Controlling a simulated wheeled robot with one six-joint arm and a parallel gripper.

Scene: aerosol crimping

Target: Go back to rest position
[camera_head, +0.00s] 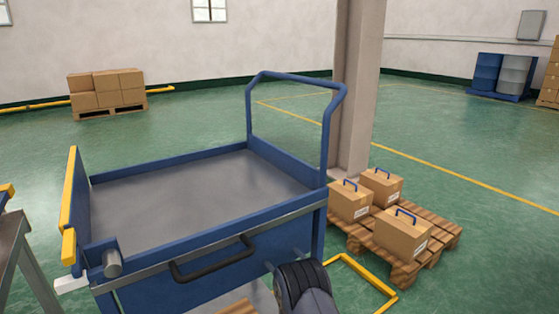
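My gripper is not in view. A dark, ribbed, rounded part shows at the bottom edge, right of centre, in front of the blue cart (200,187). I cannot tell for sure which part it is, and no fingers show on it. The cart has a flat grey bed, low blue walls, a tall blue tube frame at its right end and a black handle (213,262) on its near side. Its bed looks empty.
A wooden pallet (440,226) with several handled cardboard boxes (402,233) stands right of the cart, near a pillar (357,90). A stacked pallet of boxes (105,90) and blue and grey drums (487,70) stand farther back. Green floor (470,150) lies open between.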

